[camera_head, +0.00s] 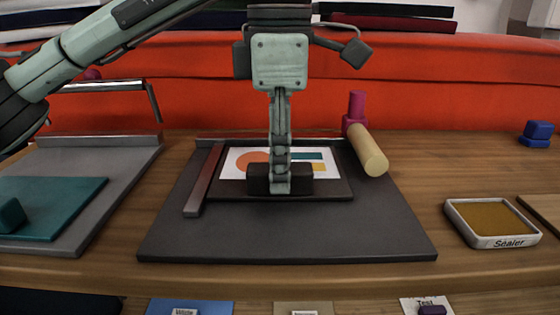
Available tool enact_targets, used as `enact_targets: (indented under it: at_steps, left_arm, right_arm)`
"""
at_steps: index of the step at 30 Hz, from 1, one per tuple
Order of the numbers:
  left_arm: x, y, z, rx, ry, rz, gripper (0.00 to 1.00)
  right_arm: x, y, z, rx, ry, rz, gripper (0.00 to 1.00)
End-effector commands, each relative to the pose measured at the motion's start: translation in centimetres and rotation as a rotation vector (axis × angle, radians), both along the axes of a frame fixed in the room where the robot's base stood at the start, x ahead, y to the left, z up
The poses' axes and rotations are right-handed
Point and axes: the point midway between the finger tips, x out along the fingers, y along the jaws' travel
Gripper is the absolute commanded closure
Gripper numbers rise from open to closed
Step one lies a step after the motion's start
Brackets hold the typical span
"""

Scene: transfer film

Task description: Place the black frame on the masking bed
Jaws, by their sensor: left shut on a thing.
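The black frame (341,187) lies flat over the back middle of the dark grey masking bed (290,235). A white print with an orange circle, a teal bar and a yellow patch shows inside the frame. My left gripper (280,187) comes down from above at the frame's front edge and is shut on a dark block (300,186) there, which looks like the frame's grip. The gripper hides part of the print and block. I cannot tell whether the frame touches the bed or hovers just above it. My right gripper is not in view.
A metal bar (205,182) lies along the bed's left side. A cream roller with a magenta handle (368,152) is at its back right. A grey board (130,170) with a teal sheet (70,205) is at left. A Sealer tray (492,222) is at right. The bed's front is clear.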

Motion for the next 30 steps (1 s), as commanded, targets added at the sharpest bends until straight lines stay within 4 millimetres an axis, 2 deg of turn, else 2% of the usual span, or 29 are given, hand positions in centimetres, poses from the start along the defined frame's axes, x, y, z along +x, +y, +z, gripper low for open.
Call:
enact_targets:
  at_steps: [11,12,17,28,30]
  left_arm:
    - [-0.01,-0.01,-0.23,0.0,0.0,-0.001,1.0]
    - [-0.02,-0.01,-0.25,0.0,0.001,-0.001,0.72]
    - [-0.02,-0.01,-0.23,0.0,0.001,-0.001,0.52]
    - [-0.02,-0.01,-0.06,0.0,0.0,-0.001,0.52]
    - [-0.02,-0.01,0.16,0.0,0.0,-0.001,0.52]
  right_arm:
    - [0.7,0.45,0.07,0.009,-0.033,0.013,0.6]
    - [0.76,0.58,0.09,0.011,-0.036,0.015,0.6]
    - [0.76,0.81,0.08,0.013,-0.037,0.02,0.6]
    - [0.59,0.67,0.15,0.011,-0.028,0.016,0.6]
    - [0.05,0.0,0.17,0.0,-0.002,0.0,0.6]
